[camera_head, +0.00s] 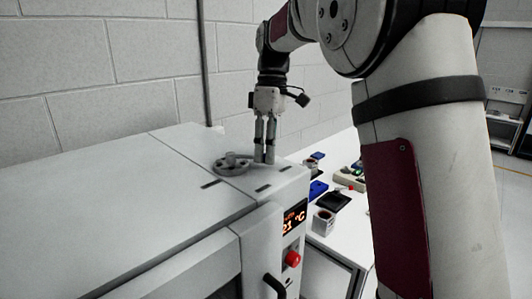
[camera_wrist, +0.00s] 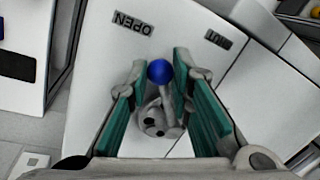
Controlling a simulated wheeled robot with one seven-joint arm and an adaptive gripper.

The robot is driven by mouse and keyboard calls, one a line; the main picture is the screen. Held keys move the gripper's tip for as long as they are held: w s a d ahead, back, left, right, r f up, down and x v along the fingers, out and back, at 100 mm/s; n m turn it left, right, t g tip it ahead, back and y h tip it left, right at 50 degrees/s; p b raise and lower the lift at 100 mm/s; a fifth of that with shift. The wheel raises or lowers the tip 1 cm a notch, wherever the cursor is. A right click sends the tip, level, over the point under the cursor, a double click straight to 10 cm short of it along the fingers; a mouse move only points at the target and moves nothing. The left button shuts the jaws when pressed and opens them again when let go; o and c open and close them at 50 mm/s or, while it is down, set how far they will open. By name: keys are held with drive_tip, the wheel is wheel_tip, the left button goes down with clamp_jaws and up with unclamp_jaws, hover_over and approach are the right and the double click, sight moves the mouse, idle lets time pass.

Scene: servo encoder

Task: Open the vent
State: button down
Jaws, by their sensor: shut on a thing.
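The vent control (camera_head: 231,166) is a grey round dial on top of the white machine. In the wrist view the dial (camera_wrist: 154,122) has a short arm ending in a blue ball (camera_wrist: 160,71). My gripper (camera_head: 265,160) points straight down beside the dial. In the wrist view its green-padded fingers (camera_wrist: 160,72) stand on both sides of the blue ball and are shut on it. The ball lies between the printed OPEN label (camera_wrist: 133,22) and a second label (camera_wrist: 218,38), which seems to read SHUT. In the head view my fingers hide the ball.
The white machine top (camera_head: 120,190) is flat and mostly clear. Its front has a lit temperature display (camera_head: 293,219), a red button (camera_head: 292,259) and a black handle (camera_head: 274,285). A lower white table at the right holds a mug (camera_head: 323,222) and small items. A wall stands behind.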

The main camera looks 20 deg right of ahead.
drive_tip(key=shift+r, duration=0.1)
idle(0.3)
drive_tip(key=c, duration=1.4)
unclamp_jaws()
drive_tip(key=shift+c, duration=0.2)
wheel_tip(320, 180, up, 12)
drive_tip(key=w+d, duration=0.1)
drive_tip(key=shift+w+d+f, duration=0.2)
drive_tip(key=shift+w+d, duration=0.1)
drive_tip(key=shift+w, duration=0.1)
